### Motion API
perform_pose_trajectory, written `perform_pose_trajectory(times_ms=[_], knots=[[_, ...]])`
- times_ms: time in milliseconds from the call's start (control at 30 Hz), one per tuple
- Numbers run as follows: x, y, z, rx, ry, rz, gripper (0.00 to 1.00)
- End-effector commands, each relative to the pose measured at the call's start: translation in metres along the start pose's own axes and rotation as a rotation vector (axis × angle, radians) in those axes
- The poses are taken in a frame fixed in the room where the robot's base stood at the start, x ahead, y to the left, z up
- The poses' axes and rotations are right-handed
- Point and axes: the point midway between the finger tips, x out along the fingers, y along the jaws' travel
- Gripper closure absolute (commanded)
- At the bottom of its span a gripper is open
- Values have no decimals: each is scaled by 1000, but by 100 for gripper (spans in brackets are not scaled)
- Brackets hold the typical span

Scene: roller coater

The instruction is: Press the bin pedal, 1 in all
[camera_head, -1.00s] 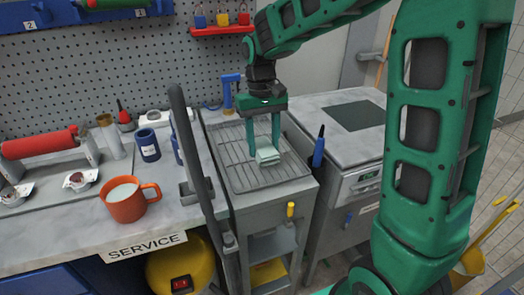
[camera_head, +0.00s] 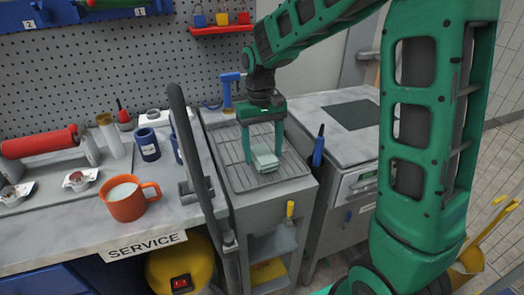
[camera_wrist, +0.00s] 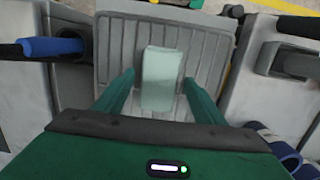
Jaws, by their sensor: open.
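My gripper (camera_head: 262,157) is open above the wire drain rack, with one finger on each side of a pale green block (camera_head: 265,159). In the wrist view the block (camera_wrist: 160,78) lies between the fingertips, with a gap on both sides. The block rests on the rack. I cannot make out a bin pedal in either view. A yellow rounded body with a red switch panel (camera_head: 181,283) is partly hidden under the service bench; I cannot tell whether it is a bin.
The rack (camera_head: 240,176) tops a grey cart beside the service bench (camera_head: 190,212). An orange mug (camera_head: 126,204) and a blue cup (camera_head: 148,146) stand on the bench. A dark upright bar (camera_head: 187,140) rises between them and the rack. A yellow tool (camera_head: 480,245) is at lower right.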

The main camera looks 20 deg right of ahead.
Motion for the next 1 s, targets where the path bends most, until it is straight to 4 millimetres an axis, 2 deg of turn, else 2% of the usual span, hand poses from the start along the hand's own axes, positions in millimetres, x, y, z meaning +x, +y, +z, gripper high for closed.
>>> perform_pose_trajectory(times_ms=[167,400,600,800,1000], knots=[[-23,0,-1,0,4,-1,36],[-72,0,-1,0,5,-1,36],[-103,-1,-1,-1,4,-1,36],[-118,-1,0,-1,1,0,36],[-119,1,1,2,1,0,36]])
